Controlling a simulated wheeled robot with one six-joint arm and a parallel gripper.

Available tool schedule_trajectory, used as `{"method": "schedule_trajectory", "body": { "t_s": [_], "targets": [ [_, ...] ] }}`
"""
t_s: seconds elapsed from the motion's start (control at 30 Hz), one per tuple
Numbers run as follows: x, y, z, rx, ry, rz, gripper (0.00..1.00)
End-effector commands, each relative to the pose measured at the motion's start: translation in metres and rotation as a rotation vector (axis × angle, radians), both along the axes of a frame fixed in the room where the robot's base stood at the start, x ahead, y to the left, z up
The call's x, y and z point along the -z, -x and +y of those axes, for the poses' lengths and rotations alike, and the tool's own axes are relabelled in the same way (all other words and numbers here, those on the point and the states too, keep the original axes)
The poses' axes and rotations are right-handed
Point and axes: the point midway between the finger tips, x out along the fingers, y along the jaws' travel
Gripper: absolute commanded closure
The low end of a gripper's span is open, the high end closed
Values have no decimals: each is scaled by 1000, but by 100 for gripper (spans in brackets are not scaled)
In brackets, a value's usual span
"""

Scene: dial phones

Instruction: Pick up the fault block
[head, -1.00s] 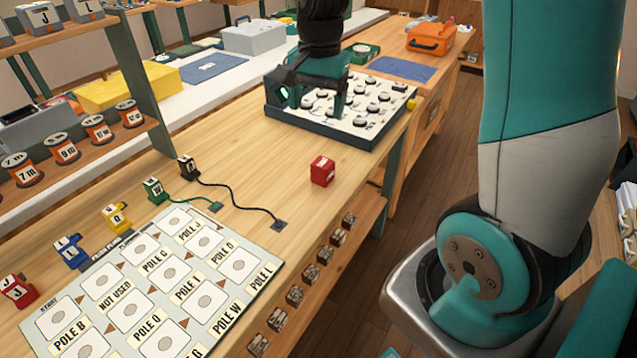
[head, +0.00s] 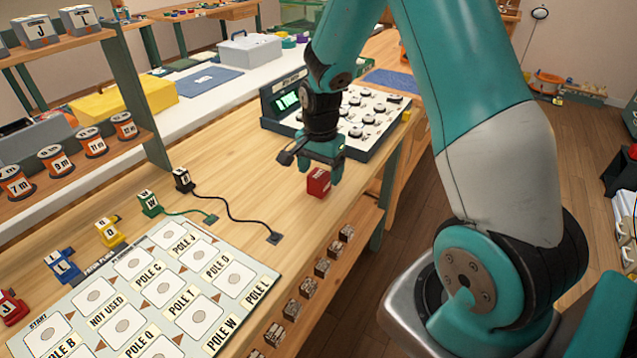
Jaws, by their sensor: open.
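A small red block (head: 317,184) with a pale label on its front stands on the wooden bench near its right edge. I take it for the fault block, though its lettering is too small to read. My gripper (head: 321,167) is open and points down just above and around the top of the block. One finger shows at the block's right side. Whether the fingers touch it I cannot tell.
The dial panel (head: 385,125) with a green screen stands behind my gripper. The pole board (head: 150,290) lies at the front left. Black (head: 183,179), green (head: 149,203), yellow (head: 110,232) and blue (head: 61,265) blocks line its far side. Cables cross the bench.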

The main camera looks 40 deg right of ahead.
Motion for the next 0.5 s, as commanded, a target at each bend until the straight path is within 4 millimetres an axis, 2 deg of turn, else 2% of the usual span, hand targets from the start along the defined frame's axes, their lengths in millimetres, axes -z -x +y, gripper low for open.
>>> {"method": "schedule_trajectory", "body": {
  "t_s": [0.1, 0.2, 0.47, 0.5],
  "targets": [
    [20, -2, 2, -1, -1, 6, 23],
    [31, -2, 2, 0, -1, 4, 23],
    [36, -2, 2, 0, 0, 0, 23],
    [36, -2, 2, 0, 0, 0, 26]
  ]
}}
